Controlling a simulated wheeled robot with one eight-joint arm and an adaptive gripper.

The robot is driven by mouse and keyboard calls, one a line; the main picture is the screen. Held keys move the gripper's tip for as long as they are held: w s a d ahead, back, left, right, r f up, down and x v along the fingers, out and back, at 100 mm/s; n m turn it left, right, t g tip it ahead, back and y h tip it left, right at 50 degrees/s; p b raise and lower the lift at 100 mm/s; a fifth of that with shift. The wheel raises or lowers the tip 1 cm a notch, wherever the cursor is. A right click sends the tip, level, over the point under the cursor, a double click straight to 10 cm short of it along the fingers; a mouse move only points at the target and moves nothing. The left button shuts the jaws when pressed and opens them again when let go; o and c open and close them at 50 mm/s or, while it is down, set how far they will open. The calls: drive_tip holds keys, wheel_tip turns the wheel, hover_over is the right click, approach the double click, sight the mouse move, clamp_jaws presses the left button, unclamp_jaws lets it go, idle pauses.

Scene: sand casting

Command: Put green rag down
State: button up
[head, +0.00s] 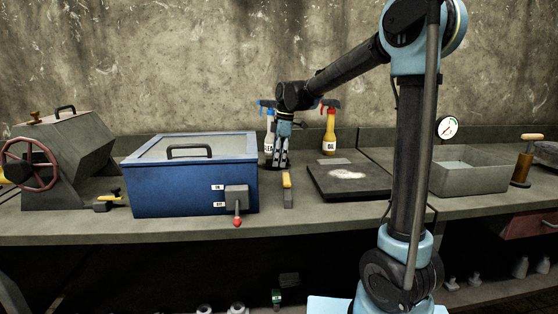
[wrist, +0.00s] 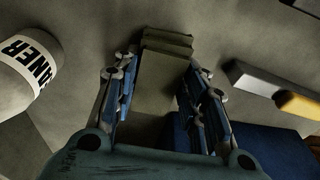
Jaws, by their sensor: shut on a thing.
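The green rag (wrist: 163,60) shows in the wrist view as a dull olive-green folded stack between the fingers. My gripper (wrist: 158,75) is shut on it, with a finger on each side. In the head view my gripper (head: 276,161) points down just above the workbench (head: 330,222), between the blue box and the black plate. I cannot make out the rag between the fingers there. Whether the rag touches the bench is unclear.
A cleaner bottle (wrist: 25,68) stands close by my gripper. A yellow-handled tool (head: 287,190) lies in front, the blue box (head: 165,190) to the left. The black plate (head: 350,182) with white powder lies right, an oil bottle (head: 330,132) behind. Little bench is free around my gripper.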

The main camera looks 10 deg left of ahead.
drive_tip(key=shift+f, duration=0.65)
drive_tip(key=o, duration=1.1)
drive_tip(key=shift+r, duration=0.15)
wheel_tip(320, 180, up, 13)
drive_tip(key=d, duration=0.1)
drive_tip(key=shift+w+d, duration=0.35)
